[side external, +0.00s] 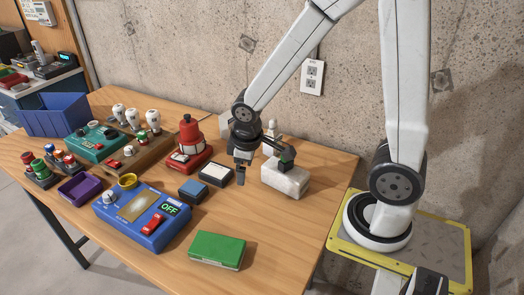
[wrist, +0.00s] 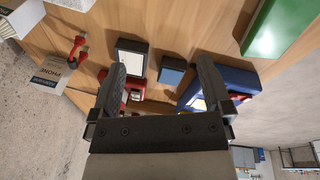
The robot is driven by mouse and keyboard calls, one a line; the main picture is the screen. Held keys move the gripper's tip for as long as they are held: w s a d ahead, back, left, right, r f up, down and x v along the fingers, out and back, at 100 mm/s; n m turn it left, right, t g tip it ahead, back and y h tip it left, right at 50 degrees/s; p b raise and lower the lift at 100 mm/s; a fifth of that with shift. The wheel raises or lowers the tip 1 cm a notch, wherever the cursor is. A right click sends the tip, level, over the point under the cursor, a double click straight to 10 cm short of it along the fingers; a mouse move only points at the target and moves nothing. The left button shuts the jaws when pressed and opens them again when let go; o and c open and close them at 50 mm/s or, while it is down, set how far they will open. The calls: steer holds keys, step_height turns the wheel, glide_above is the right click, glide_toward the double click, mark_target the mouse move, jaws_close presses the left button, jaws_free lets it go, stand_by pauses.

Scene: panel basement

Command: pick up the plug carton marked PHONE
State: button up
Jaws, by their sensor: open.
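The plug carton marked PHONE (wrist: 50,80) is a pale box with dark lettering at the left of the wrist view, near the table's wall-side edge. In the side view a pale box (side external: 226,124) behind my arm, partly hidden, may be the same carton; I cannot read it. My gripper (side external: 264,170) is open and empty, held above the table beside a white block (side external: 288,178). The wrist view shows its two dark fingers (wrist: 162,72) spread apart, with the carton outside them to the left.
A black-framed white box (side external: 215,173), a small blue box (side external: 193,190) and a red device (side external: 185,148) stand close by. A blue panel (side external: 140,218) and a green box (side external: 217,249) are nearer the front. Red plugs (wrist: 78,45) lie close to the carton.

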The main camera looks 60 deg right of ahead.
steer(key=w+d+f+n+g+h, duration=0.1)
steer(key=w+d+f+n+h, duration=0.1)
steer(key=w+d+n+h, duration=0.55)
steer(key=n+t+h, duration=0.2)
steer(key=n+h, duration=0.2)
steer(key=n, duration=0.5)
glide_toward(228, 115)
steer(key=shift+w+d+f+y, duration=0.15)
steer(key=shift+d+y, duration=0.1)
steer(key=shift+d, duration=0.3)
steer(key=shift+x, duration=1.25)
steer(key=shift+d+f, duration=0.1)
steer(key=shift+x, duration=2.45)
jaws_close()
